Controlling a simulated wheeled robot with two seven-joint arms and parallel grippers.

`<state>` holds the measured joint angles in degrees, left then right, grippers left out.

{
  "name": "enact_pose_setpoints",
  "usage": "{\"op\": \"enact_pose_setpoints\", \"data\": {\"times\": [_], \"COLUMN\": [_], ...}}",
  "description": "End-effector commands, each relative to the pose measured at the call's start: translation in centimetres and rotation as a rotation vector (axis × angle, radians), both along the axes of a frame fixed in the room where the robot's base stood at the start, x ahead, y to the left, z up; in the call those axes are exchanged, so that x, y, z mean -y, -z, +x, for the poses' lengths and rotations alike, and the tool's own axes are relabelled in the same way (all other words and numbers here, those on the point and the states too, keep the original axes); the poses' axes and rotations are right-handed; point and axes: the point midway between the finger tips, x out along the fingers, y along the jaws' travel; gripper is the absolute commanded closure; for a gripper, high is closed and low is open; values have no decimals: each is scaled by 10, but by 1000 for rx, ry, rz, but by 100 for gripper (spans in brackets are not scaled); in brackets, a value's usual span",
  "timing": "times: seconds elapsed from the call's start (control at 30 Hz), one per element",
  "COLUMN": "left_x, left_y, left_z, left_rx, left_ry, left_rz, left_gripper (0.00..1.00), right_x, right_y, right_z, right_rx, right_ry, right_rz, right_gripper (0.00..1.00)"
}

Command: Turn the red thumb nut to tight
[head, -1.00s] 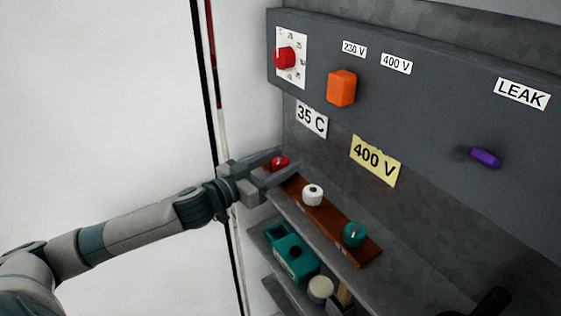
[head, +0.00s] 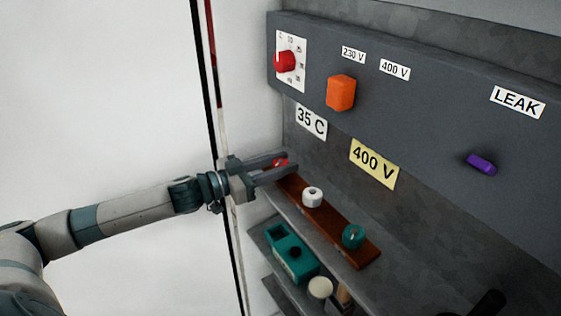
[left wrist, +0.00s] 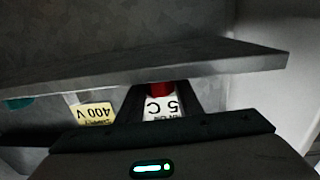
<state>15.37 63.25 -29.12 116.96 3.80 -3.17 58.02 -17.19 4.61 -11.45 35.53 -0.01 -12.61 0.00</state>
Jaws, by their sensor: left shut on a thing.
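The red thumb nut (head: 280,162) is at the far left end of a brown wooden strip (head: 333,222) on the upper shelf. My left gripper (head: 284,164) is shut on the nut, with a finger on either side and the arm reaching in level from the left. The fingers hide part of the nut. In the left wrist view a red piece (left wrist: 162,89), which looks like the nut, sits between the fingertips, partly hidden by a grey slab. Any tightness mark on the nut is too small to read.
A white nut (head: 312,196) and a green nut (head: 353,236) stand along the strip. The panel above bears a red dial (head: 286,61), an orange knob (head: 341,92) and a purple knob (head: 481,163). A green box (head: 291,253) sits on the lower shelf.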

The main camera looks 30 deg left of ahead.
Motion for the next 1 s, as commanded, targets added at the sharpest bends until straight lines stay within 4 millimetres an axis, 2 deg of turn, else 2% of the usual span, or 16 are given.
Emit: {"op": "enact_pose_setpoints", "data": {"times": [0.13, 0.4, 0.7, 1.0], "left_x": [-2, -2, -1, 0], "left_y": [-7, -6, -3, -2], "left_z": [2, 2, 2, 1], "left_rx": [3, 4, 4, 3], "left_ry": [91, 259, 386, 427], "left_rz": [4, 4, 2, 0], "left_gripper": [90, 90, 90, 90], "right_x": [0, -1, -1, -1], "right_y": [-15, -36, -45, -47], "right_z": [0, 0, 0, 0], "right_rx": [0, 0, 0, 0], "right_ry": [0, 0, 0, 0], "right_rz": [0, 1, 1, 1], "right_gripper": [69, 69, 69, 69]}}
